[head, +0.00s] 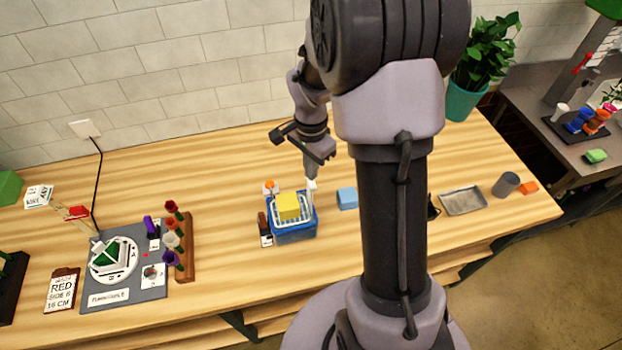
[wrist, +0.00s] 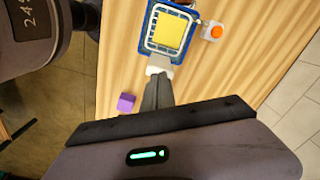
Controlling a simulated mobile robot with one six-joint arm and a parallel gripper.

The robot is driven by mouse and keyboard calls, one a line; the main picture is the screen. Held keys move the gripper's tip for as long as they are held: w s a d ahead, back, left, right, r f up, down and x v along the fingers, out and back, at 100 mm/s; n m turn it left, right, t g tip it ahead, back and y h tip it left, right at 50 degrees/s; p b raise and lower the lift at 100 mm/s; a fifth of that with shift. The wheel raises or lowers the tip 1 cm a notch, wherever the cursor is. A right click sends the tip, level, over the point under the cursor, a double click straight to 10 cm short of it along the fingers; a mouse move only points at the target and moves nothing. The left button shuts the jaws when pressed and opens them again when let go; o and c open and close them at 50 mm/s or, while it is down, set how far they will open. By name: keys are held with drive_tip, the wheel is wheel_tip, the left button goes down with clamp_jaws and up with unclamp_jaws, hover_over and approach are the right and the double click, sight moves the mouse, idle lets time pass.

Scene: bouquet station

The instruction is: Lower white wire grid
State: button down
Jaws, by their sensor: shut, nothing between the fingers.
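The white wire grid (head: 276,221) sits at the top of a blue tub (head: 297,237), with a yellow block (head: 289,206) resting on it. In the wrist view the grid (wrist: 149,45) shows inside the tub's blue rim (wrist: 143,30), under the yellow block (wrist: 172,32). A white handle-like piece (wrist: 159,64) stands at the tub's near side. My gripper (head: 311,178) points down at this piece. In the wrist view my gripper (wrist: 158,80) is shut and empty, with its tips by the white piece; I cannot tell whether they touch it. The grid's depth in the tub is unclear.
An orange button (wrist: 217,32) on a white base stands beside the tub. A blue block (head: 347,198) lies to the tub's right. A turntable (head: 110,258) and a rack of coloured flowers (head: 183,250) stand left. A metal tray (head: 463,200) lies right.

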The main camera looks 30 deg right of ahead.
sight(311, 186)
drive_tip(key=shift+f, duration=0.1)
idle(0.3)
drive_tip(key=shift+f+b, duration=1.85)
drive_tip(key=shift+f, duration=0.15)
drive_tip(key=shift+f+b, duration=1.45)
drive_tip(key=shift+b, duration=0.05)
drive_tip(key=shift+f+b, duration=0.9)
drive_tip(key=shift+f, duration=0.05)
wheel_tip(311, 186, up, 5)
drive_tip(key=p, duration=0.4)
drive_tip(key=shift+r, duration=0.15)
